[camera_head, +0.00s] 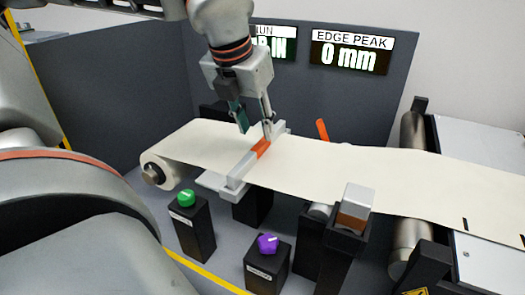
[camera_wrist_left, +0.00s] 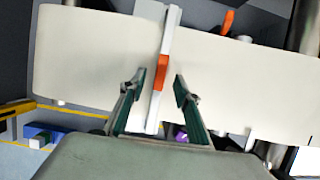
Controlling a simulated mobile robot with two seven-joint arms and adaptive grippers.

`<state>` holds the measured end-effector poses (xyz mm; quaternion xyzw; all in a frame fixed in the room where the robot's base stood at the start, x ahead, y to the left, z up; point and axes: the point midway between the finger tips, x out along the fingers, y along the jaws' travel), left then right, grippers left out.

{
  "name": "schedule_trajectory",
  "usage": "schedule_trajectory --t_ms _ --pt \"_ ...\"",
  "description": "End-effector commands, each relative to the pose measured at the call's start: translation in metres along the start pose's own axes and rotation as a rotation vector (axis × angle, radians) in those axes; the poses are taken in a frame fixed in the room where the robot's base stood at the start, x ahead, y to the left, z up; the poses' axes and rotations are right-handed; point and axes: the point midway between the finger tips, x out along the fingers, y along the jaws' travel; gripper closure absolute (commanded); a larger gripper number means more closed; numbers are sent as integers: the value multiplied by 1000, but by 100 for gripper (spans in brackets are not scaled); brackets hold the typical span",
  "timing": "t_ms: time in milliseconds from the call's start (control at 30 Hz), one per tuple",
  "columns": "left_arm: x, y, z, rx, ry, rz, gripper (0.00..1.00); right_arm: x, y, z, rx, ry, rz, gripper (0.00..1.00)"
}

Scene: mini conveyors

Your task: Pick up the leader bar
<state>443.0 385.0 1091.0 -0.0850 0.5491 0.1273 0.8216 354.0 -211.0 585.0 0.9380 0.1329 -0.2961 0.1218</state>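The leader bar (camera_head: 241,168) is a pale grey bar with an orange middle section, lying across the cream web (camera_head: 330,165). It also shows in the left wrist view (camera_wrist_left: 162,72), running up and down the picture. My left gripper (camera_head: 256,131) is open and points down over the far half of the bar, near the orange section. In the left wrist view my left gripper (camera_wrist_left: 158,84) has one finger on each side of the orange section, with gaps on both sides. Nothing is held. My right gripper is not in view.
A green-topped post (camera_head: 187,198) and a purple-knobbed post (camera_head: 267,243) stand in front of the web. A metal-topped block (camera_head: 356,205) sits at its front edge. An orange lever (camera_head: 322,130) rises behind it. Rollers (camera_head: 412,140) stand at the right, with a dark panel behind.

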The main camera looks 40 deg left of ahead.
Motion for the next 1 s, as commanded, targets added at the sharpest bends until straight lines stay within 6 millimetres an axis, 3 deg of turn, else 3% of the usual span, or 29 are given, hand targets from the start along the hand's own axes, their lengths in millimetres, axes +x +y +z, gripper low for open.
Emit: schedule_trajectory --t_ms 300,600,733,1000 --pt "42 -2 -6 1 3 0 68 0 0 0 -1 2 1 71" --pt "44 -2 -5 0 0 -1 68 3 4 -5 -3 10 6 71" --pt "44 -2 -5 0 0 -1 100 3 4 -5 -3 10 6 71" --pt "44 -2 -5 0 -1 -1 100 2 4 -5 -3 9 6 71"
